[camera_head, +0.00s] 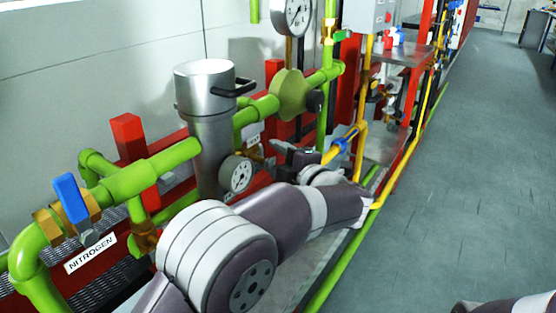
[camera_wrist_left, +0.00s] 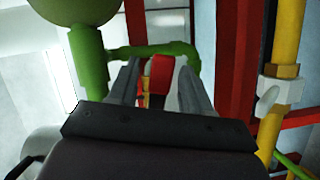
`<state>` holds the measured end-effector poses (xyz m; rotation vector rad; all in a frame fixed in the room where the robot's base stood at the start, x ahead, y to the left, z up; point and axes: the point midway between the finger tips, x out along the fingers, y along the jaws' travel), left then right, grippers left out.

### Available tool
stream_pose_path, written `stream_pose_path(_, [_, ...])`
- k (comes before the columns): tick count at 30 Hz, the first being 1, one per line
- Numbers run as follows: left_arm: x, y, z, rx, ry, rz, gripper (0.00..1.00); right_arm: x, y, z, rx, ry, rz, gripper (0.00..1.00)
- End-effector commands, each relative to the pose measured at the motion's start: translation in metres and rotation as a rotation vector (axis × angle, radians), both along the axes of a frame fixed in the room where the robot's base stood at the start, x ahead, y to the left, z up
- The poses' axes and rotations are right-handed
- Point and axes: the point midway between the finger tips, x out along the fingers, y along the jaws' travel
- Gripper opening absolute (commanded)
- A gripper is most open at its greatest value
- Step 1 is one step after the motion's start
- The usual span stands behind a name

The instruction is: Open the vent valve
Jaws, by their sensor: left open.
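A red valve handle (camera_wrist_left: 160,74) shows in the left wrist view, with a brass-coloured part beside it and a green pipe (camera_wrist_left: 184,50) behind. My left gripper (camera_wrist_left: 157,82) is open, with one finger on each side of the red handle in that view. I cannot tell whether the fingers touch it. In the head view my left gripper (camera_head: 279,149) is beside the small gauge (camera_head: 237,174) and below the green pipework (camera_head: 258,108). The red handle cannot be made out there. My right gripper is out of view.
A metal canister (camera_head: 207,125) stands left of my gripper. A blue-handled valve (camera_head: 71,198) sits on the green pipe by a NITROGEN label (camera_head: 91,254). A yellow pipe (camera_head: 362,105) runs close on the right. The grey floor (camera_head: 460,170) is clear.

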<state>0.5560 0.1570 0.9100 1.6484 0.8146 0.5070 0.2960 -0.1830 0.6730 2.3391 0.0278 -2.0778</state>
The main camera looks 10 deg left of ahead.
Motion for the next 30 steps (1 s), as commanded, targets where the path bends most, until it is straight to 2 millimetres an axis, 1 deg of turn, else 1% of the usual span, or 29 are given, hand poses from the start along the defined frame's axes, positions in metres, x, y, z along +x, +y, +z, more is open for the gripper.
stream_pose_path(1, [0.0,0.0,0.0,0.0,0.0,0.0,0.49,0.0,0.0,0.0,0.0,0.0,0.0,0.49])
stream_pose_path(2, [0.0,0.0,0.0,0.0,0.0,0.0,0.39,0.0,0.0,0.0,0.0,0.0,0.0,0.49])
stream_pose_path(3, [0.0,0.0,0.0,0.0,0.0,0.0,0.26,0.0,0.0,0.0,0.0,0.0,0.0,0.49])
stream_pose_path(5, [0.0,0.0,0.0,0.0,0.0,0.0,0.07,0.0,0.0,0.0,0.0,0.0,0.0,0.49])
stream_pose_path(6, [0.0,0.0,0.0,0.0,0.0,0.0,0.0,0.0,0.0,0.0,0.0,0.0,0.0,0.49])
stream_pose_path(8, [0.0,0.0,0.0,0.0,0.0,0.0,0.0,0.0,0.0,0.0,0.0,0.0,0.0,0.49])
stream_pose_path(10, [0.0,0.0,-0.003,-0.004,-0.012,0.0,0.0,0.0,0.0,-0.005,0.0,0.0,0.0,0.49])
stream_pose_path(12, [0.0,-0.001,-0.006,-0.023,-0.063,0.0,0.0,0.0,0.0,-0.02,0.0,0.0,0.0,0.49])
stream_pose_path(15, [0.001,-0.001,-0.004,-0.059,-0.163,0.001,0.0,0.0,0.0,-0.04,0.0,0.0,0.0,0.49])
stream_pose_path(18, [0.001,-0.001,0.003,-0.085,-0.232,0.001,0.0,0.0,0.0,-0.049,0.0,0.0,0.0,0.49])
stream_pose_path(22, [0.001,-0.001,0.009,-0.096,-0.261,0.001,0.0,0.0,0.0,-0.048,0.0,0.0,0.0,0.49])
stream_pose_path(28, [0.001,-0.001,0.01,-0.095,-0.258,0.0,0.0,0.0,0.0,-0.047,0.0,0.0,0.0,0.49])
stream_pose_path(29, [0.001,-0.001,0.01,-0.095,-0.258,0.0,0.38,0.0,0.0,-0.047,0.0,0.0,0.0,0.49])
stream_pose_path(30, [0.001,-0.001,0.01,-0.095,-0.258,0.0,0.49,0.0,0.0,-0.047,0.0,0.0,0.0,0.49])
